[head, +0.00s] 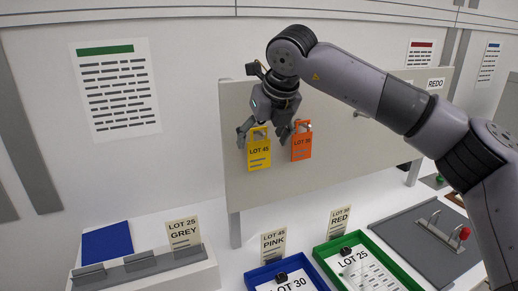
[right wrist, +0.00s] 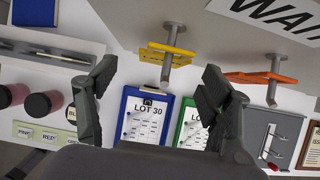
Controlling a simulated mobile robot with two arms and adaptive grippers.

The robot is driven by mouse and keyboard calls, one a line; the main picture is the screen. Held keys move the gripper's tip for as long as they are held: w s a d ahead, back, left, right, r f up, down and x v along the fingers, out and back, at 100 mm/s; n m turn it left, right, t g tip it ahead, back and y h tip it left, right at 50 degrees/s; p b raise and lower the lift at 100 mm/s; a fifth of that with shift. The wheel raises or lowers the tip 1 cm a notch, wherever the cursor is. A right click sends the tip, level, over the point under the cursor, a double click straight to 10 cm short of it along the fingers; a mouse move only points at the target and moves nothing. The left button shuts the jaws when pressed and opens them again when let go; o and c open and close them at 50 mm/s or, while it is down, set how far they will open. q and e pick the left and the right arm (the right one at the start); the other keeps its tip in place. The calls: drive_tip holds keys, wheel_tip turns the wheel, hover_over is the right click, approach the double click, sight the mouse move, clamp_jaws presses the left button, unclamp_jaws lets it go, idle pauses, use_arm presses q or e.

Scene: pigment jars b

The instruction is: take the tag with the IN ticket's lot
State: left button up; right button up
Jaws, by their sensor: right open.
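A yellow tag (head: 259,157) reading LOT 45 hangs on the pale board (head: 350,165). An orange tag (head: 301,149) hangs to its right; its lot looks like 30, but the print is small. My right gripper (head: 264,133) is open in front of the board, fingers around the top of the yellow tag in the picture, no contact clear. In the right wrist view the open fingers (right wrist: 153,92) are empty, with the yellow tag (right wrist: 168,52) on its peg beyond them and the orange tag (right wrist: 262,78) to the right. My left gripper is out of view. No readable IN label shows.
A grey binder (head: 415,248) lies at right.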

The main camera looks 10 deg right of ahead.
sight(259, 152)
drive_tip(key=p+x, duration=0.1)
drive_tip(key=x, duration=0.1)
drive_tip(key=p+x, duration=0.1)
drive_tip(key=x, duration=0.1)
drive_tip(key=shift+d+f, duration=0.2)
drive_tip(key=shift+f, duration=0.05)
drive_tip(key=shift+w+f, duration=0.2)
drive_tip(key=shift+f, duration=0.05)
drive_tip(key=shift+s+a+r, duration=0.1)
drive_tip(key=shift+c, duration=0.4)
drive_tip(key=c, duration=0.8)
